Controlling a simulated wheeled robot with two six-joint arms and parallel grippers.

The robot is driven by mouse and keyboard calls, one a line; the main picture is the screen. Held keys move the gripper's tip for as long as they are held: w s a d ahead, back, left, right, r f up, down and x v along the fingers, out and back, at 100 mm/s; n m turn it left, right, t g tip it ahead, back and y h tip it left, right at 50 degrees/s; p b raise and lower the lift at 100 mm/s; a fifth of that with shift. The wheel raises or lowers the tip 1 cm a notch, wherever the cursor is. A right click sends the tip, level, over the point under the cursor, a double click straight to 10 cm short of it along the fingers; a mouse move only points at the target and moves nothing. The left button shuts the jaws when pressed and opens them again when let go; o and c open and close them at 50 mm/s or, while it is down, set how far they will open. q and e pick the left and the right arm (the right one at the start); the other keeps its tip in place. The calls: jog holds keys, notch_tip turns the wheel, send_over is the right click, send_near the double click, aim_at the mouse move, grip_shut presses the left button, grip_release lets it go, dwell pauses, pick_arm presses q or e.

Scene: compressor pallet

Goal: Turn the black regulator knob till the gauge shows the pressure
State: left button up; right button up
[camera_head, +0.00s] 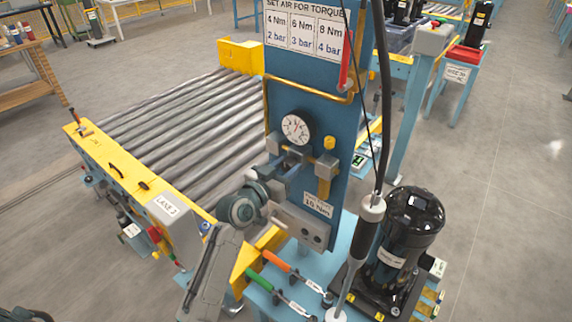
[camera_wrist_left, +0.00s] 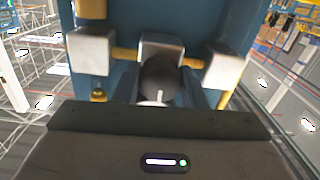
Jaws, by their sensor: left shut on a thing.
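The black regulator knob (camera_wrist_left: 158,78) shows in the left wrist view with a white mark on its face, below a silver regulator body. My left gripper (camera_head: 292,165) is at the regulator on the blue panel (camera_head: 345,120), shut on the knob. In the head view the gripper and wrist hide most of the knob. The round white pressure gauge (camera_head: 296,127) sits just above the gripper; its needle is too small to read surely. A sign (camera_head: 304,32) above pairs 4 Nm with 2 bar, 6 Nm with 3 bar and 8 Nm with 4 bar. My right gripper is not seen.
A tool (camera_head: 365,235) hangs on a black cable right of the panel, near a black compressor (camera_head: 408,240). A smaller label (camera_head: 318,205) below the regulator is hard to read. Handles with orange and green grips (camera_head: 277,262) lie below. A roller conveyor (camera_head: 190,125) stands left.

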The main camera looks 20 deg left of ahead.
pick_arm(q)
jog(key=n+p, duration=0.2)
jog(key=n, duration=0.4)
jog(key=shift+r+h, duration=0.1)
jog(key=shift+h, duration=0.2)
jog(key=n+p, duration=0.2)
jog(key=n, duration=0.1)
jog(key=shift+n, duration=0.3)
jog(key=n+p, duration=0.1)
jog(key=n, duration=0.1)
jog(key=shift+n, duration=0.3)
jog(key=n+p, duration=0.1)
jog(key=n, duration=0.2)
jog(key=shift+n+h, duration=0.3)
jog(key=n+p, duration=0.2)
jog(key=n, duration=0.2)
jog(key=n+p, duration=0.1)
jog(key=n, duration=0.3)
jog(key=shift+n, duration=0.3)
jog(key=shift+n+p, duration=0.4)
